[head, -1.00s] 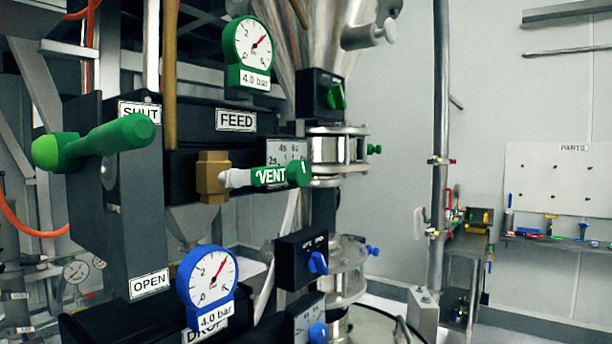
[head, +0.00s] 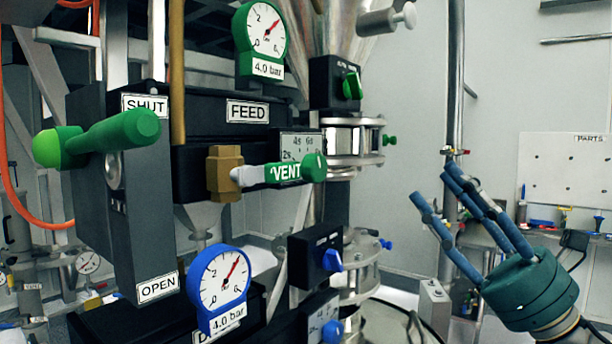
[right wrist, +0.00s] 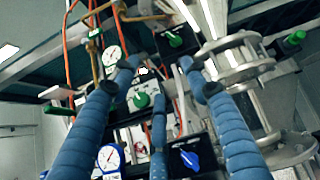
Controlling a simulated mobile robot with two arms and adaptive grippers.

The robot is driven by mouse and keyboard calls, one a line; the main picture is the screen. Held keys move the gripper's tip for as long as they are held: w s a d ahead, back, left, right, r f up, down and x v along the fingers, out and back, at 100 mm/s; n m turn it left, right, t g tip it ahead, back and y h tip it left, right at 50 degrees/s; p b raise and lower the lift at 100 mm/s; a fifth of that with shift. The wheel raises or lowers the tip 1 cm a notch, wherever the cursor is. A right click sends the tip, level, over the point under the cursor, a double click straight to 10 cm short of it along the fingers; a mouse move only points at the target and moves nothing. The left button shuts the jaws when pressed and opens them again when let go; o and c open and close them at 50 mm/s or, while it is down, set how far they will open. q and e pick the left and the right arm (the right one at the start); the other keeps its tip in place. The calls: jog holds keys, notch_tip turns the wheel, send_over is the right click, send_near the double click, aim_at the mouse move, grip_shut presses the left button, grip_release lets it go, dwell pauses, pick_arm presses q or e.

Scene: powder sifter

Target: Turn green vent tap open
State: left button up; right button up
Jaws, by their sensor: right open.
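The vent tap has a green handle labelled VENT (head: 284,173), lying about level and pointing right from a brass body (head: 224,173) in the head view. A round green knob beside a timer panel overlaps its right end. My right gripper (head: 434,188) is open and empty, to the right of the tap and clear of it, fingers pointing up and left. In the right wrist view my open fingers (right wrist: 160,82) spread in front of the panel. A green knob (right wrist: 141,100) shows between them; I cannot make out the vent handle there. My left gripper is not in view.
A large green lever (head: 110,137) sticks out left of the tap between SHUT and OPEN labels. A green gauge (head: 262,38) is above, a blue gauge (head: 218,285) below. A black box with a green switch (head: 351,86) and metal pipework stand right of the tap.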

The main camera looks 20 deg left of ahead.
aim_at(293, 178)
jog(key=s+a+r+n+g+h, duration=0.2)
jog(key=s+a+n+g+h, duration=0.3)
jog(key=n, duration=0.6)
jog(key=s+a+r+n+g+h, duration=0.1)
jog(key=s+a+n+g+h, duration=0.1)
jog(key=s+n+g, duration=0.65)
jog(key=a+p, duration=0.1)
jog(key=a, duration=0.2)
jog(key=w+a+n+t+p, duration=0.1)
jog(key=a+p, duration=0.1)
jog(key=a, duration=0.1)
jog(key=w+a+n+t+p, duration=0.1)
jog(key=a, duration=0.2)
jog(key=shift+w+a+r+n+p, duration=0.15)
jog(key=shift+a+n+p, duration=0.1)
jog(key=shift+a+p, duration=0.1)
jog(key=shift+a+f, duration=0.2)
jog(key=shift+a, duration=0.45)
grip_shut()
